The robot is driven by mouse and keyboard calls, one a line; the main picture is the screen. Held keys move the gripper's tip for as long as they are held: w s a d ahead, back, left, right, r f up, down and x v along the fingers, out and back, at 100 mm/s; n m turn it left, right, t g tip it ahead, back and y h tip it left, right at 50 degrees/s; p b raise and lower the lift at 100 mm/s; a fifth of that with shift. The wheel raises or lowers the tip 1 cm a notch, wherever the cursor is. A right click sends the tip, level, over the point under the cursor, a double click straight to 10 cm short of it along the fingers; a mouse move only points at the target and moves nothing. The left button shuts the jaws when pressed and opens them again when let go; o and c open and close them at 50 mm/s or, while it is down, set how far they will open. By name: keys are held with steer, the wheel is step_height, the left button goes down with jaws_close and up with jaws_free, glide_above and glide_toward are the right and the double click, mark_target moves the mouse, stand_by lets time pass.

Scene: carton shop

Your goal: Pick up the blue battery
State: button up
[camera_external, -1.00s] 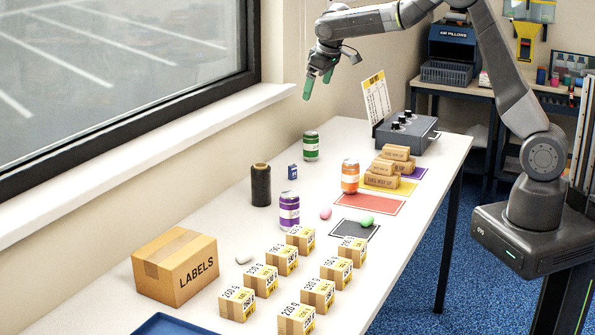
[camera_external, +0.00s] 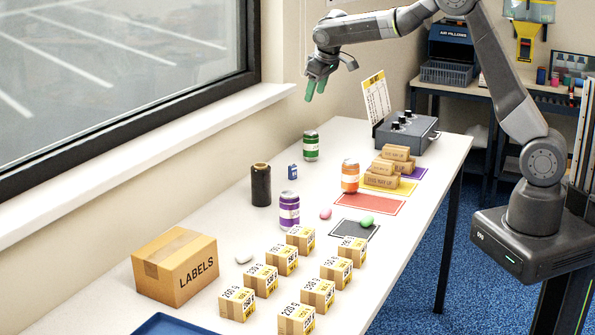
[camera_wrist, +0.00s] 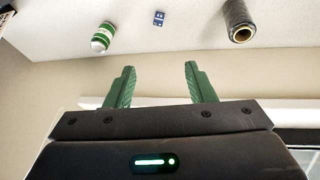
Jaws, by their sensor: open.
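The blue battery (camera_external: 293,171) is a small blue block standing on the white table, between the green can and the dark roll. It also shows in the wrist view (camera_wrist: 159,18) near the top edge, between the same two things. My gripper (camera_external: 315,92) has green fingers and hangs in the air well above the table's far part, near the wall. In the wrist view my gripper (camera_wrist: 158,72) is open, with nothing between the fingers. The battery lies beyond the fingertips, apart from them.
Close to the battery stand the green can (camera_external: 311,146) and the dark roll (camera_external: 261,185). A purple can (camera_external: 289,210), an orange can (camera_external: 350,176) and several small cartons (camera_external: 300,238) stand nearer. A grey control box (camera_external: 406,131) with a sign stands behind. The window sill (camera_external: 180,140) runs alongside.

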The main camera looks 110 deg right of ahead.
mark_target(293, 165)
steer(key=w+d+f+m+b, duration=0.1)
steer(key=d+f+b, duration=0.1)
steer(key=f, duration=0.5)
steer(key=w+d+f+m+b, duration=0.1)
steer(key=d+f, duration=0.3)
steer(key=f, duration=0.4)
steer(key=w+d+f+m+b, duration=0.1)
steer(key=d+f+b, duration=0.2)
steer(key=f, duration=0.5)
steer(key=shift+d+m, duration=0.3)
steer(key=shift+d, duration=0.05)
steer(key=x, duration=0.2)
steer(key=p+x, duration=0.1)
steer(key=shift+s+d+f, duration=0.25)
steer(key=shift+d, duration=0.1)
steer(key=shift+w+d+f, duration=0.1)
steer(key=shift+d+f, duration=0.15)
steer(key=shift+f, duration=0.4)
steer(key=c, duration=1.1)
